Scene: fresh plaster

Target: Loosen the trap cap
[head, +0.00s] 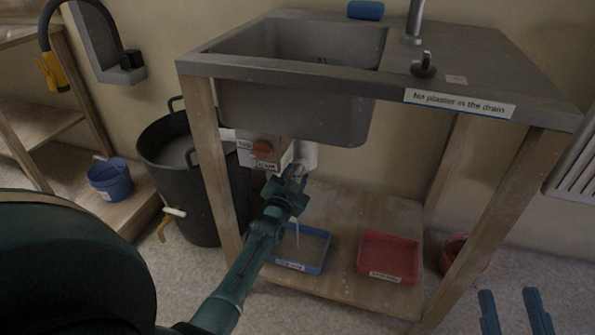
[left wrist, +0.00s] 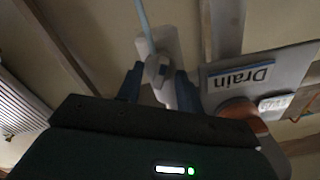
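The white trap (head: 307,155) hangs under the steel sink. In the left wrist view a small pale trap cap (left wrist: 158,68) sits between the two fingers of my left gripper (left wrist: 159,88), which appear to touch its sides. In the head view my left gripper (head: 292,178) is at the trap and hides the cap. A thin pale stream (head: 298,234) runs from there down to the blue tray (head: 322,262); a light blue stream (left wrist: 143,22) also shows in the left wrist view. My right gripper (head: 516,312) is open and empty, low at the right.
A red tray (head: 388,257) stands on the low shelf. Wooden legs (head: 213,160) frame the sink. A black bin (head: 185,180) stands left.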

